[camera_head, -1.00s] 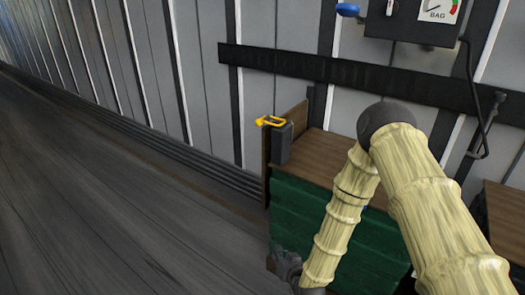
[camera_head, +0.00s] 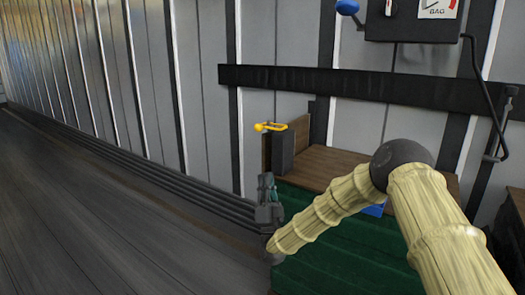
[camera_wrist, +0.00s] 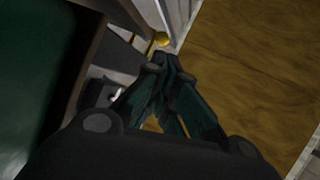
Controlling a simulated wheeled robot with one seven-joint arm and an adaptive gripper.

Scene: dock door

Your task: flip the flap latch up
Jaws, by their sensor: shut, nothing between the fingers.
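The yellow flap latch (camera_head: 270,127) sits at the top of a dark upright block at the left end of a wooden-topped green cabinet. It lies about level, with its rounded yellow end pointing left. My gripper (camera_head: 267,178) is shut and empty, pointing up, below the latch and apart from it in the head view. In the wrist view my gripper's fingertips (camera_wrist: 166,65) are together, and the yellow knob of the latch (camera_wrist: 161,40) shows just beyond them. The rest of the latch is hard to make out there.
The dark block (camera_head: 281,152) and a brown board stand beside the latch. The green cabinet (camera_head: 330,240) lies right of my gripper. A black rail (camera_head: 400,90) and a control box with a blue knob (camera_head: 347,7) are on the wall. The floor at left is clear.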

